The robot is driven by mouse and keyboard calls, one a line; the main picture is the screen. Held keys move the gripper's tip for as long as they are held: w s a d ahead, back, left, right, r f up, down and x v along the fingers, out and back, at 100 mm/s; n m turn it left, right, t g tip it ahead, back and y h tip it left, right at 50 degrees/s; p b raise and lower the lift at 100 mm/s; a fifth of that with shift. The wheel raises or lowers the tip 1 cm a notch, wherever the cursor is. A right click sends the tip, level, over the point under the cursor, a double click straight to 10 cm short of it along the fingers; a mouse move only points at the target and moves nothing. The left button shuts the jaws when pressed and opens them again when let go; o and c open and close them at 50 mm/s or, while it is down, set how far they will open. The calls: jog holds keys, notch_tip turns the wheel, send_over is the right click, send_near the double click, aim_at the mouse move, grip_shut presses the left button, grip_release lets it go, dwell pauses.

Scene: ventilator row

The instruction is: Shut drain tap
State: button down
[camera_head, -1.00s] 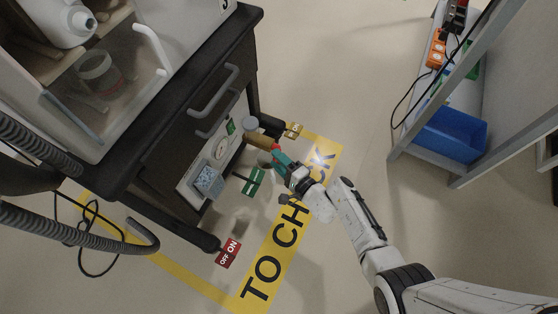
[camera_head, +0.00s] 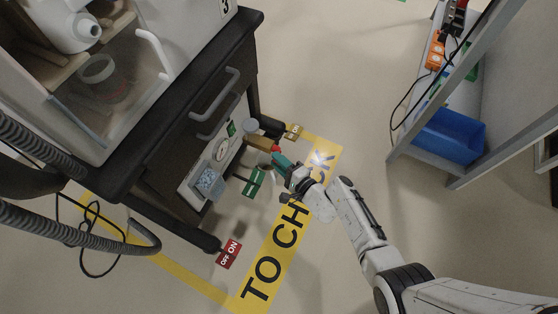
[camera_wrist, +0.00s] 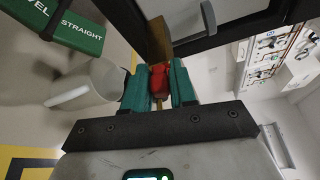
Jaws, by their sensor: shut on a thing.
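The drain tap shows as a brass body (camera_head: 262,143) with a red handle (camera_head: 276,149), low at the side of the dark trolley. In the wrist view the brass part (camera_wrist: 158,38) stands behind the red handle (camera_wrist: 159,78). My gripper (camera_head: 280,157) reaches it from the lower right. In the wrist view the teal fingers of my gripper (camera_wrist: 159,92) are shut on the red handle, one on each side. The fingers hide the handle's edges, and its exact angle against the brass body is hard to tell.
A green sign (camera_head: 253,182) and a red-white ON/OFF sign (camera_head: 228,254) are near the trolley (camera_head: 190,150). A pale cup-like vessel (camera_wrist: 92,84) is left of my fingers. A shelf with a blue bin (camera_head: 449,135) stands right; clear floor lies between.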

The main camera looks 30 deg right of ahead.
jog(key=m+p, duration=0.1)
jog(key=r+m+g+p, duration=0.1)
jog(key=p, duration=0.1)
jog(key=r+m+p, duration=0.1)
jog(key=shift+w+d+g, duration=0.25)
jog(key=shift+d+g, duration=0.05)
jog(key=shift+g, duration=0.1)
jog(key=shift+w+d+r+m+g+y+p, duration=0.25)
jog(key=shift+w+d+m+g+y+p, duration=0.25)
jog(key=shift+m, duration=0.85)
jog(key=shift+w+d+r+m+g+y+p, duration=0.25)
jog(key=shift+d+m+g+y+p, duration=0.45)
jog(key=shift+m, duration=0.6)
jog(key=shift+w+d+r+m+g+y+p, duration=0.25)
jog(key=shift+w+m+g+y+p, duration=0.35)
jog(key=shift+m, duration=0.75)
jog(key=shift+s, duration=0.25)
jog(key=shift+f, duration=0.1)
jog(key=c, duration=1)
grip_release()
jog(key=shift+d, duration=0.1)
